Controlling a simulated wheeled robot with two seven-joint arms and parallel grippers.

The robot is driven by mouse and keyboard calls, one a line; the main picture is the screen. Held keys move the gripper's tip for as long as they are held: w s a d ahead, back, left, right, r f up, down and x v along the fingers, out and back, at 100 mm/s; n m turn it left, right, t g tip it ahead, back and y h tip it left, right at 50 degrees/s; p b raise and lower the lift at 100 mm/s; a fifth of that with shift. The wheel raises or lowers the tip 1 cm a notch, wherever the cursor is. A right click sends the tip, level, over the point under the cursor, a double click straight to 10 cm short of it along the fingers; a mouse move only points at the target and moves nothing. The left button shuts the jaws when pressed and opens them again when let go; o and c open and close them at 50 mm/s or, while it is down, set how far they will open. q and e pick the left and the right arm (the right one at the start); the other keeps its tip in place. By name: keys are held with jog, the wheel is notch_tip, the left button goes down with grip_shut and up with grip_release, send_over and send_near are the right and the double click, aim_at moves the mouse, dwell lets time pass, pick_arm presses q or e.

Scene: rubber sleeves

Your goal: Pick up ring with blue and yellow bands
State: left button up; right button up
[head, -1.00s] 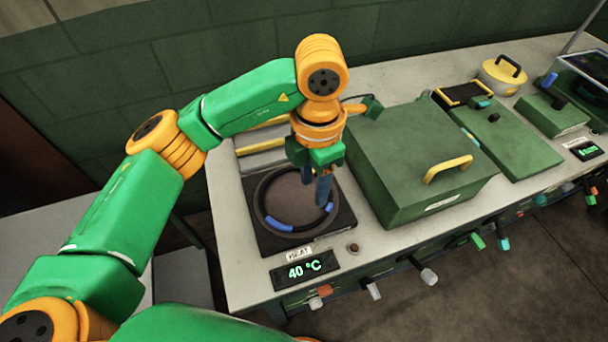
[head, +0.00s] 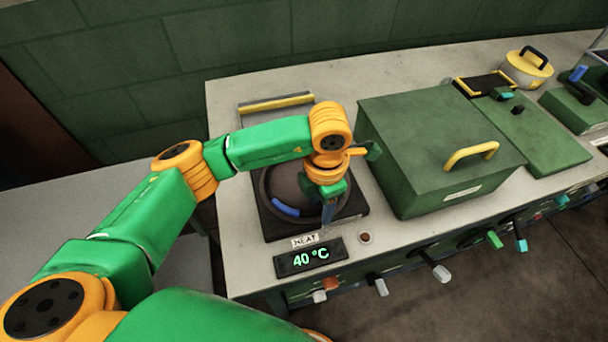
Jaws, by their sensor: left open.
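A dark ring (head: 285,209) with a blue band on its front left lies on the black square hot plate (head: 273,230). No yellow band shows on the part of the ring that I can see. My left arm and gripper cover the ring's back and right side. My left gripper (head: 328,213) points down at the ring's right front rim, with its fingers open. I cannot tell whether the fingers straddle the rim or touch it. My right gripper is not in view.
A display reading 40 °C (head: 310,258) stands in front of the plate. A large green box with a yellow handle (head: 471,153) stands close to the right of my gripper. A yellow-edged bar (head: 276,104) lies behind the plate. Several coloured knobs stick out along the bench front.

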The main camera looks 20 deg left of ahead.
pick_arm(q)
jog(key=shift+w+f, duration=0.1)
grip_shut()
dwell(1.3)
